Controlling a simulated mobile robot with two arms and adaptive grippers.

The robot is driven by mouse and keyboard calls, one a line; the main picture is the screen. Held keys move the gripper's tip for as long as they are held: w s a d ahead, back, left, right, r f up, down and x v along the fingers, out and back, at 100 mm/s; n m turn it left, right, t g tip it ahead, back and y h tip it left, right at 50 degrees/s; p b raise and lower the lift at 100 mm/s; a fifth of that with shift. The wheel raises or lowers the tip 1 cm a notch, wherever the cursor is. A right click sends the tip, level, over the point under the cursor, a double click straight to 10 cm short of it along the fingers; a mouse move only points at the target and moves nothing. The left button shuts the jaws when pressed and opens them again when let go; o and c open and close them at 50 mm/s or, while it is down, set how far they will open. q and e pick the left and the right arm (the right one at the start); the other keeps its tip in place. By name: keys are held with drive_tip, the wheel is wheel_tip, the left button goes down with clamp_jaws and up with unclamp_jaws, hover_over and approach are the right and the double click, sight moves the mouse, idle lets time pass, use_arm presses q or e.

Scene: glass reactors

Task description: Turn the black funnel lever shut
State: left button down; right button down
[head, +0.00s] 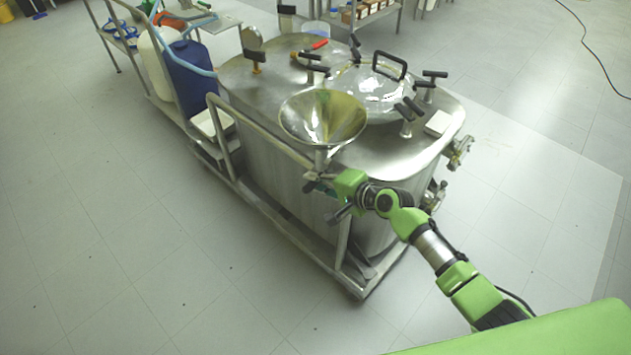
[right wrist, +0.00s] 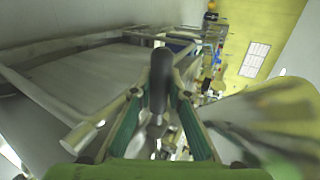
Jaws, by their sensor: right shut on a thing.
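The steel funnel (head: 323,115) stands upright at the near edge of the steel reactor (head: 290,185) in the head view. My right gripper (head: 320,186) is just below the funnel, at its outlet pipe. In the right wrist view, the black funnel lever (right wrist: 159,80) stands between the two green fingers of my right gripper (right wrist: 157,103), which is shut on it. The lever points away from the wrist camera. In the head view the gripper hides most of the lever and valve. My left gripper is not in view.
The reactor lid carries a glass hatch (head: 375,92) with a black handle and several black clamp knobs. A metal rail (head: 265,147) runs along the near side. A blue drum (head: 192,78) stands at the left. The floor in front is clear.

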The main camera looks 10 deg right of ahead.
drive_tip(key=c, duration=2)
unclamp_jaws()
drive_tip(key=shift+c, duration=0.2)
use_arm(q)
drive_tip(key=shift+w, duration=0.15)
use_arm(e)
drive_tip(key=shift+o, duration=0.6)
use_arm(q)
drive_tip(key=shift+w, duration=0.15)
use_arm(e)
drive_tip(key=v, duration=1.2)
drive_tip(key=shift+w, duration=0.1)
